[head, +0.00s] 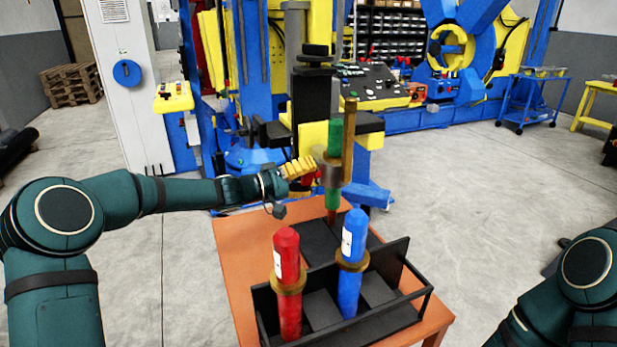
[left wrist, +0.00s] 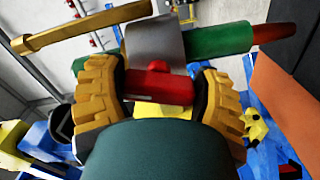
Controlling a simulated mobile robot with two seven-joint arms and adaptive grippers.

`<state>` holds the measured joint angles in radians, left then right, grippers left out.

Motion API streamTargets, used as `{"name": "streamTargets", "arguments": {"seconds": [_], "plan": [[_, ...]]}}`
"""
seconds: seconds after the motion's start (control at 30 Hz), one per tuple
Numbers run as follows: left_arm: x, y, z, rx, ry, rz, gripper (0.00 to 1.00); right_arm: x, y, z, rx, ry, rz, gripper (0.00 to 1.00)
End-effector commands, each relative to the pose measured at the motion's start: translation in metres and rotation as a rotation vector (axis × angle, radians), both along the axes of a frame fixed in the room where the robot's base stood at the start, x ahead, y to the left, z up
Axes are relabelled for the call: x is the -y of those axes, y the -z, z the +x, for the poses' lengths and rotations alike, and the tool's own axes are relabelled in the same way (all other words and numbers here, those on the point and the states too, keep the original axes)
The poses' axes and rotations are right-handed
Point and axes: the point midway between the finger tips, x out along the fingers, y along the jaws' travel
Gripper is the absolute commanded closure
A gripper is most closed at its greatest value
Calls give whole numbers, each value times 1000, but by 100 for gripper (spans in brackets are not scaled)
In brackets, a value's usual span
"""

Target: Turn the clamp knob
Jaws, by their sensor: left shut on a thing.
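The red clamp knob (left wrist: 158,82) sits on a grey metal clamp collar (left wrist: 158,45) in the left wrist view. My left gripper (left wrist: 160,98), with its yellow ribbed fingers, is shut on the knob from both sides. The collar goes around an upright green cylinder (head: 334,137) with a red lower tip. A brass rod (head: 349,140) stands beside it. My right gripper is out of view.
An orange table (head: 232,250) stands below, with a black rack (head: 398,275) on it. A red cylinder (head: 287,255) and a blue cylinder (head: 354,235) stand upright in the rack near the clamp. The blue and yellow positioner (head: 320,70) is behind.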

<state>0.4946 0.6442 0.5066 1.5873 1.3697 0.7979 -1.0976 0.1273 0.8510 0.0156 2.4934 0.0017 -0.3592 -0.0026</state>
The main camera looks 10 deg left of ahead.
Motion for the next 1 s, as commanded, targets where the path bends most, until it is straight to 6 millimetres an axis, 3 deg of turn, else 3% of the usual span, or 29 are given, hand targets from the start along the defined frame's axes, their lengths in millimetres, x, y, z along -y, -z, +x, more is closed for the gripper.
{"name": "streamTargets", "arguments": {"seconds": [0.33,0.87,0.9,0.97,1.0], "plan": [[-1,1,1,116,-1,77,67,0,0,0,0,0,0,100],[0,1,1,135,-1,91,67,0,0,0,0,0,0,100],[0,1,1,135,-1,91,22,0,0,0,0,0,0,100],[0,1,1,135,-1,90,1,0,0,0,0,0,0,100],[0,1,1,134,0,90,0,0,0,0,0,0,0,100]]}}
